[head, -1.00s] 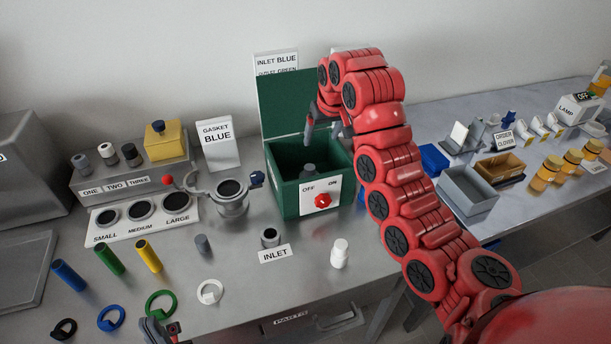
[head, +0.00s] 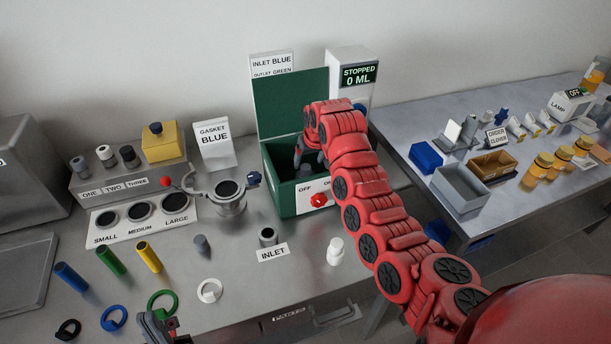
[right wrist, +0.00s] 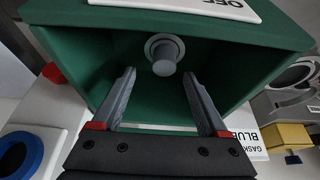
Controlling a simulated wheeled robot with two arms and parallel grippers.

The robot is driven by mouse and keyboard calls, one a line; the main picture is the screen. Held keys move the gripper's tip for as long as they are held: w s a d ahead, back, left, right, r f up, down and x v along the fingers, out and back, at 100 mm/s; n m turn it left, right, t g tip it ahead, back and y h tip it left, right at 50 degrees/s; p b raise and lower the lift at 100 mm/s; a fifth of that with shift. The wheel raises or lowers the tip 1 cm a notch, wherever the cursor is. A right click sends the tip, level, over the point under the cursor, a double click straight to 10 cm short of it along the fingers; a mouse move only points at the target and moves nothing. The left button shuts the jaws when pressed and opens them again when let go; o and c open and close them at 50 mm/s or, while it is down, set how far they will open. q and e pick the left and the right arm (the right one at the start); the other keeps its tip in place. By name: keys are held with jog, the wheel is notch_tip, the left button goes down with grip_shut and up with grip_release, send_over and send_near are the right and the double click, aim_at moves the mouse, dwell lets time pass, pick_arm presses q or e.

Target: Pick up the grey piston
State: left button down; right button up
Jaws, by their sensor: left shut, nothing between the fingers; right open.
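A grey piston (right wrist: 164,60) stands in a round collar inside the open green box (right wrist: 80,55). In the head view the piston (head: 306,170) shows partly inside the box (head: 284,195), near my right gripper. My right gripper (right wrist: 158,100) is open and points into the box, with the piston beyond its fingertips and between their lines; they look apart from it. In the head view my right gripper (head: 310,155) is partly hidden by its own arm. My left gripper (head: 162,328) is shut and empty at the table's front edge.
The box's raised lid (head: 290,105) stands behind my right gripper. Its front panel carries a red knob (head: 318,200). A display unit (head: 355,78) reads STOPPED 0 ML. A white bottle (head: 335,250), an INLET ring (head: 268,237) and a small grey cylinder (head: 202,244) stand in front.

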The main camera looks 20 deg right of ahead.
aim_at(306, 167)
jog(key=x, duration=0.1)
jog(key=p+x, duration=0.1)
jog(key=x, duration=0.1)
jog(key=shift+s+a+p, duration=0.15)
jog(key=shift+a+p, duration=0.1)
jog(key=shift+p, duration=0.1)
jog(key=shift+x, duration=0.85)
jog(key=shift+c, duration=0.3)
grip_shut()
